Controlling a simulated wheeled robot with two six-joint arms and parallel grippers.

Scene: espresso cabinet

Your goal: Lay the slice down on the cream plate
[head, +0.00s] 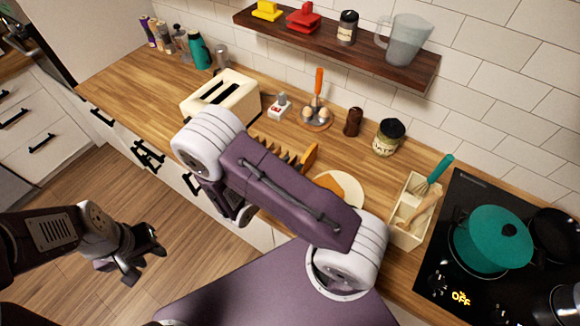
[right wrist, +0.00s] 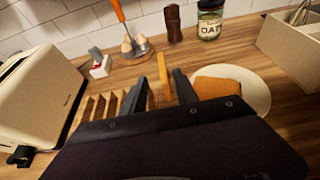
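The cream plate (head: 356,203) stands on the counter, partly hidden by my right arm. It also shows in the right wrist view (right wrist: 262,97). A brown slice (right wrist: 219,88) lies on it. A second, orange-brown slice (right wrist: 163,78) stands upright, seen nearly edge-on, at the plate end of a wooden slotted rack (right wrist: 97,107); it also shows in the head view (head: 310,156). My right gripper (right wrist: 162,84) is open, its two dark fingers on either side of this slice with gaps visible. My left gripper (head: 147,257) is open and empty, over the floor.
A cream toaster (head: 222,97) stands left of the rack. Behind are a red-and-white timer (head: 280,106), an egg holder (head: 317,120), a brown mill (head: 353,122) and an oat jar (head: 388,137). A utensil box (head: 406,233) and hob with teal pot (head: 487,240) are to the right.

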